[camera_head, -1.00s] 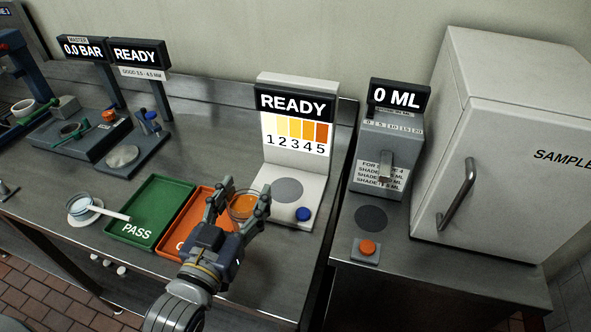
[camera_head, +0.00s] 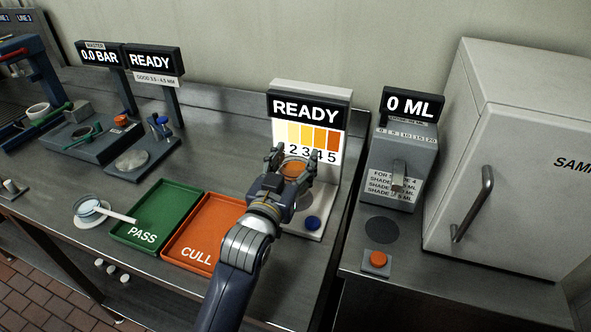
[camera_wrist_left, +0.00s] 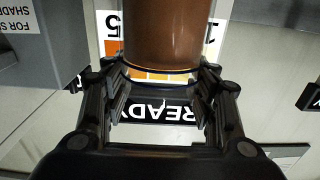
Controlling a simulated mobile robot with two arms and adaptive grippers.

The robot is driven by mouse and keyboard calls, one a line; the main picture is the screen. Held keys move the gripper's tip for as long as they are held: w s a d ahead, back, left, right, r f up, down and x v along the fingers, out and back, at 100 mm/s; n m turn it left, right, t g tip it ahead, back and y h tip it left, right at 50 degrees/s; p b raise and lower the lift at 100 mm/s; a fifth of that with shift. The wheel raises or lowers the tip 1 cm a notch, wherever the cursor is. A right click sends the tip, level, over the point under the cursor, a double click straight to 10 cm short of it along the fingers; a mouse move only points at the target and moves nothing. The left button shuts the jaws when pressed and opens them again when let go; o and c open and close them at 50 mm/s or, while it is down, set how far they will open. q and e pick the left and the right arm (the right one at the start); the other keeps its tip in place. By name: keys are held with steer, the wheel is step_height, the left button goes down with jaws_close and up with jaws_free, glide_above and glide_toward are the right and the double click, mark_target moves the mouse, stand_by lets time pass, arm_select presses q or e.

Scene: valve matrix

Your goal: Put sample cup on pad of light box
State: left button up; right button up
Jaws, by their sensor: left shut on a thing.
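My left gripper (camera_head: 294,162) is shut on the sample cup (camera_head: 295,173), which holds orange-brown liquid. In the left wrist view the cup (camera_wrist_left: 163,35) sits between the fingers (camera_wrist_left: 163,88). In the head view the gripper and cup are in front of the light box (camera_head: 338,170), over its base. The light box has a READY display, a shade chart numbered 1 to 5 and a blue button (camera_head: 313,223). Its round grey pad is mostly hidden behind my gripper. I cannot tell the cup's exact height above it. My right gripper is not in view.
The orange CULL tray (camera_head: 190,256) and green PASS tray (camera_head: 133,240) lie to the left. A dispenser (camera_head: 403,160) reading 0 ML stands to the right, with a dark round pad (camera_head: 382,230) and an orange button (camera_head: 377,259). A white sample cabinet (camera_head: 500,130) is at far right.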

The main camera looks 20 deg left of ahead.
mark_target(300, 165)
arm_select(q)
steer(key=shift+w, duration=0.25)
step_height(300, 165, down, 3)
steer(key=shift+s+f, duration=0.1)
steer(key=shift+f, duration=0.25)
steer(key=o, duration=1.6)
steer(key=shift+c, duration=0.2)
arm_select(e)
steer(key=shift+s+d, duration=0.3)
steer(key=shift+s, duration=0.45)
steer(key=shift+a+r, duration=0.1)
